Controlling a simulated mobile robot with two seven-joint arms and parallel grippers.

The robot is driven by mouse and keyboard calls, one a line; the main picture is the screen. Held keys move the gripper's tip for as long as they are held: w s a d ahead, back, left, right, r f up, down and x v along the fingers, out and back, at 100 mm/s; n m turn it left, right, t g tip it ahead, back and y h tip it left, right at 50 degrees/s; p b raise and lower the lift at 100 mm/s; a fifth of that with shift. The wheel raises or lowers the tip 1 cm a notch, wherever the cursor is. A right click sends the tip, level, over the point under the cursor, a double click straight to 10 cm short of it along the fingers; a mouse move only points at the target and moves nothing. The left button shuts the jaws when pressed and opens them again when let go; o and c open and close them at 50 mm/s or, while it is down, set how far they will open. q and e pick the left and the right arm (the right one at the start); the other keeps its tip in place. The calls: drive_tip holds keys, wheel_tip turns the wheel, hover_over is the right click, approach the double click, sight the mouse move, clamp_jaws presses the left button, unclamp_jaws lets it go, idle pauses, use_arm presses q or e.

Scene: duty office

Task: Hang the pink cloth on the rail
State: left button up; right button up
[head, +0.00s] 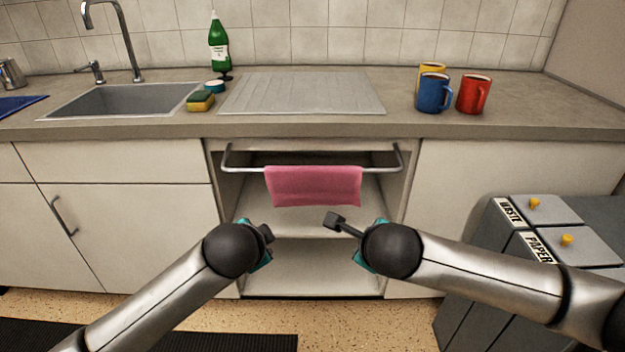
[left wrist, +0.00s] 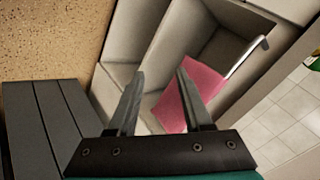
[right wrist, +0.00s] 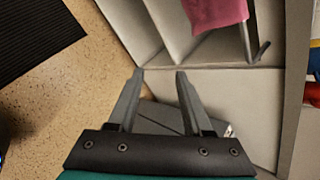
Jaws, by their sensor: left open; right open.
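The pink cloth (head: 313,186) hangs over the middle of the metal rail (head: 385,167), below the counter edge and in front of an open cabinet. It also shows in the left wrist view (left wrist: 187,98) and at the top of the right wrist view (right wrist: 214,12). My left gripper (left wrist: 158,80) is open and empty, below and left of the cloth in the head view, apart from it. My right gripper (right wrist: 160,75) is open and empty, below and right of the cloth. Its fingers (head: 334,221) show in the head view; the left fingers are mostly hidden there.
The counter (head: 150,125) above holds a sink (head: 125,99), a green bottle (head: 219,50), a sponge (head: 200,101), a drainboard (head: 300,93) and blue (head: 433,93), red (head: 473,95) and yellow mugs. Grey waste bins (head: 490,235) stand at the right. Open shelves (head: 310,258) lie below the rail.

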use_arm(q)
drive_tip(key=shift+s, duration=0.45)
use_arm(e)
drive_tip(key=shift+s, duration=0.45)
